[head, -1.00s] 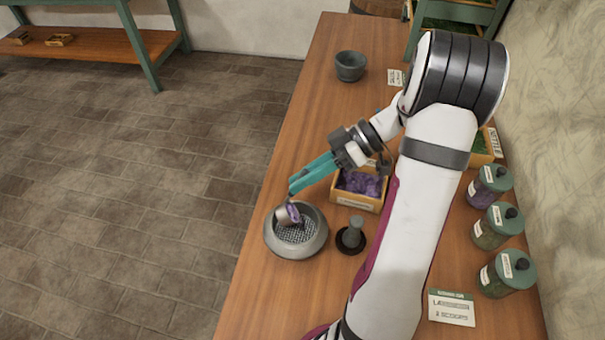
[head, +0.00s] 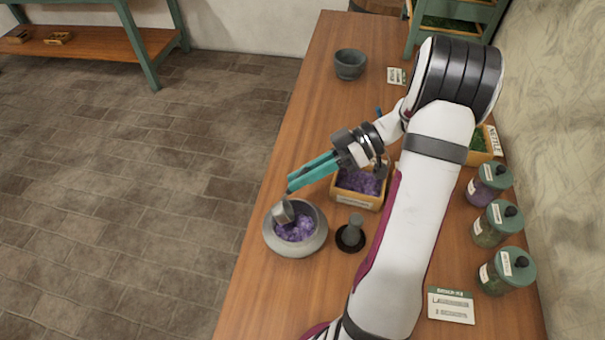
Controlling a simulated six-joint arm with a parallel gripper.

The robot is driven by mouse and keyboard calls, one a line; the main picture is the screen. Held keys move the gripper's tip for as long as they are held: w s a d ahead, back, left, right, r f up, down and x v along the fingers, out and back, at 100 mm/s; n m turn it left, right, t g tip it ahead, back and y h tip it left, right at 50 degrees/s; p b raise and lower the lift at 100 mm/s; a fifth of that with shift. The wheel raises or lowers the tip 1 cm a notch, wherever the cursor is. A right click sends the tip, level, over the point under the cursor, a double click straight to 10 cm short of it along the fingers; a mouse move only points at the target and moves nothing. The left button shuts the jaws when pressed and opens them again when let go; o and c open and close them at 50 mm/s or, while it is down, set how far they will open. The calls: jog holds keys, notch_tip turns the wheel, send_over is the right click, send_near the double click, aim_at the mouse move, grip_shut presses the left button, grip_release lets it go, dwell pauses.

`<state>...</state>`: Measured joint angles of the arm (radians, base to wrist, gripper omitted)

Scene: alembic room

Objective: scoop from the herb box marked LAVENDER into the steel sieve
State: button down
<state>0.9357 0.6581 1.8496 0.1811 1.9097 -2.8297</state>
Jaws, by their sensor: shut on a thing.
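The steel sieve (head: 271,240) is a round grey bowl near the table's left edge, with purple herb lying inside it. My gripper (head: 292,184) has teal fingers and is shut on the handle of a small metal scoop (head: 283,212). The scoop is tipped steeply over the left inner side of the sieve; its inside is hidden. A wooden herb box (head: 351,200) holding purple herb stands to the right, behind the sieve. Its front label is too small to read, and my arm hides part of it.
A dark knobbed object (head: 351,235) stands right of the sieve. Lidded jars (head: 504,272) line the right side. A card (head: 451,305) lies front right. A green herb box (head: 482,150) marked NETTLE is partly behind my arm. A dark mortar (head: 349,65) stands at the back.

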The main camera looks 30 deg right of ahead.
jog(key=shift+r, duration=0.65)
jog(key=shift+r+g+h, duration=0.3)
jog(key=shift+h, duration=0.7)
jog(key=g+h, duration=0.1)
jog(key=h, duration=0.1)
jog(key=r+g+h, duration=0.1)
jog(key=h, duration=0.2)
jog(key=shift+w+a, duration=0.1)
jog(key=shift+a, duration=0.05)
jog(key=g+h, duration=0.1)
jog(key=h, duration=0.3)
jog(key=shift+r+m, duration=0.15)
jog(key=shift+m, duration=0.15)
jog(key=shift+d+g+h, duration=0.2)
jog(key=shift+g+h, duration=0.1)
jog(key=shift+g, duration=0.1)
